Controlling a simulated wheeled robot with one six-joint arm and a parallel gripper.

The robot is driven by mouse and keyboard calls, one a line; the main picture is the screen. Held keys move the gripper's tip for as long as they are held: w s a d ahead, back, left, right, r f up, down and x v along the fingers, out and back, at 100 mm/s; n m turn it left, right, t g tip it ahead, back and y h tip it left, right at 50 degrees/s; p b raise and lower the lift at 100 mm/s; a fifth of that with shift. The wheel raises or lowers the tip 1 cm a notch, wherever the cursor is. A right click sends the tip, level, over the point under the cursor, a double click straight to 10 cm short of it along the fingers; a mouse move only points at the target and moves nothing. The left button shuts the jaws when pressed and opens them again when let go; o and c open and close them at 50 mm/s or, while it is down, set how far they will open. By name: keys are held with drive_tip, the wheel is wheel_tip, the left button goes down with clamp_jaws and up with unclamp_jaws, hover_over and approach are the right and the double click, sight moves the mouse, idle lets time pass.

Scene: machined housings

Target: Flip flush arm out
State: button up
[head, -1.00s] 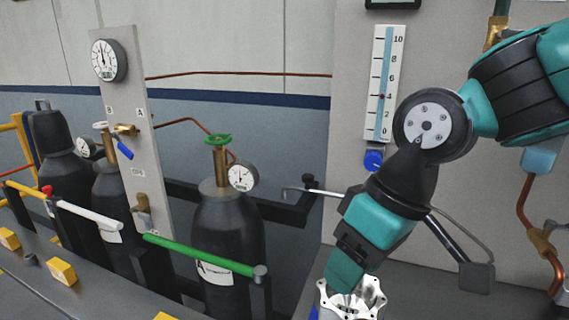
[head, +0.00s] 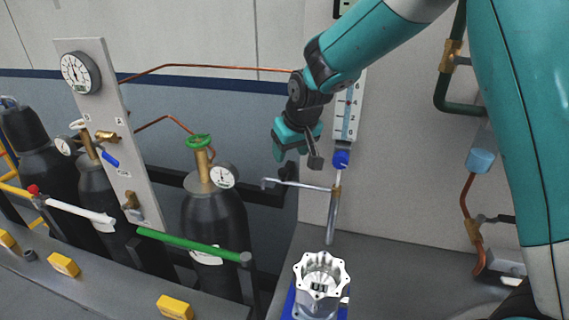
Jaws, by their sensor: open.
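The flush arm (head: 305,186) is a thin silver tube with a bent tip at its left end. It reaches left from an upright silver pipe (head: 333,215) under a blue knob (head: 341,159). My gripper (head: 279,151) is up and left of the pipe, above the tube in the picture, with its teal fingers turned away from the camera. It appears empty; the gap between the fingers is hidden. I see no clear contact with the flush arm. A machined silver housing (head: 321,272) stands on a blue fixture (head: 289,301) below the tube.
Gas cylinders (head: 214,225) stand at left behind a green handle (head: 193,244) and a white handle (head: 86,212). A level scale (head: 347,110) is on the wall. The bench right of the housing is mostly clear.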

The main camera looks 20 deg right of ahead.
sight(283, 171)
drive_tip(key=p+x, duration=0.1)
drive_tip(key=x, duration=0.6)
drive_tip(key=shift+w+f+p, duration=0.15)
drive_tip(key=shift+f+p, duration=0.2)
drive_tip(key=shift+p, duration=0.05)
clamp_jaws()
drive_tip(key=shift+a, duration=0.15)
